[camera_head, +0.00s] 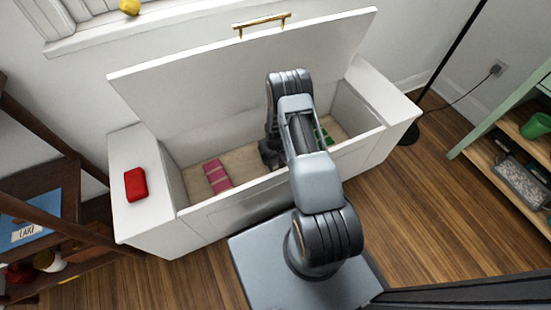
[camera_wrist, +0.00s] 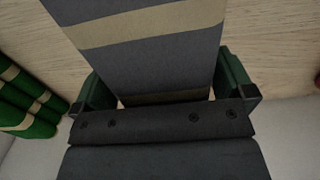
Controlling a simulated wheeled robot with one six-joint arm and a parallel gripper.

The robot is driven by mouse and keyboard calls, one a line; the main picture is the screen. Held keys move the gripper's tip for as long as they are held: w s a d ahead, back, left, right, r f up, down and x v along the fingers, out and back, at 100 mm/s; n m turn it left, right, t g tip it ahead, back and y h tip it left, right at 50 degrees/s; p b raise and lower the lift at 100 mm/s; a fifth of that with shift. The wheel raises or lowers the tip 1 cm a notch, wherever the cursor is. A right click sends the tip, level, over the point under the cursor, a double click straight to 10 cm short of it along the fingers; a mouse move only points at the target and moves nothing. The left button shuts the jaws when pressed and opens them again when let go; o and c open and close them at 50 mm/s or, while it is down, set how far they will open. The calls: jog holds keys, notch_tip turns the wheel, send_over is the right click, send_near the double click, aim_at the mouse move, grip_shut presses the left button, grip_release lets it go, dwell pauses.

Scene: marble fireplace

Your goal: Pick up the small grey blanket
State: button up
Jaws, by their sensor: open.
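The small grey blanket (camera_wrist: 155,45), dark grey with beige stripes, lies on a pale wooden surface in the wrist view. My gripper (camera_wrist: 165,88) is open, with one dark green finger on each side of the blanket. The blanket's near end is hidden behind the gripper's dark body, and I cannot tell whether the fingers touch it. In the head view my gripper (camera_head: 270,154) reaches down inside the open white chest (camera_head: 225,217), and my arm hides the grey blanket there.
A pink striped blanket (camera_head: 217,176) and a green striped one (camera_head: 322,136) lie in the chest on either side of my arm. The raised lid (camera_head: 200,98) stands behind. A red object (camera_head: 136,184) rests on the chest's left end. A green shelf (camera_head: 480,140) stands right.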

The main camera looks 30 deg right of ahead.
jog(key=c, duration=0.7)
